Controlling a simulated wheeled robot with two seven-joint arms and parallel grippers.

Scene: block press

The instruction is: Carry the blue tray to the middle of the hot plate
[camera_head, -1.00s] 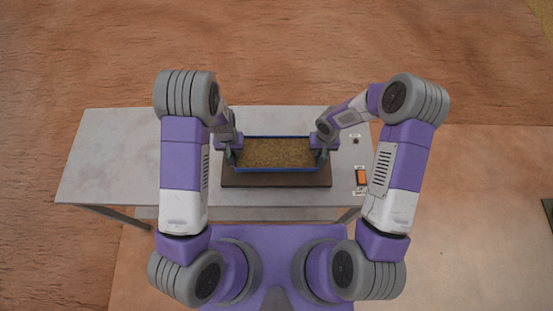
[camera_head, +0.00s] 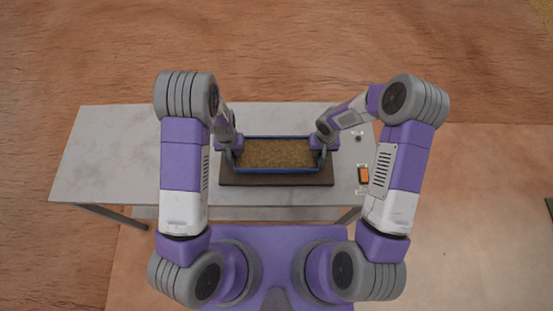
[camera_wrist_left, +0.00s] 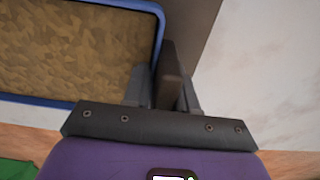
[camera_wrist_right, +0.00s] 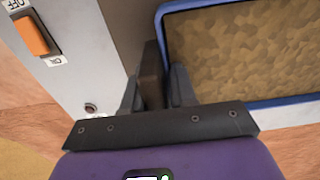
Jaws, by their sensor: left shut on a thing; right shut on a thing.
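The blue tray (camera_head: 290,171), filled with brown grainy material, is held level over the dark hot plate (camera_head: 276,180). The plate shows as a strip along the tray's near side and at its ends. My left gripper (camera_head: 235,155) is shut on the tray's left handle, a dark upright piece (camera_wrist_left: 172,75) in the left wrist view. My right gripper (camera_head: 320,155) is shut on the right handle (camera_wrist_right: 151,75). The tray's underside is hidden, so I cannot tell whether it touches the plate.
The grey table (camera_head: 110,160) has free room to the left. An orange switch (camera_head: 363,174) labelled OFF and ON sits on the right, with a small dark round button or lamp (camera_wrist_right: 90,108) beyond it. A green patch (camera_wrist_left: 15,172) shows on the floor side.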

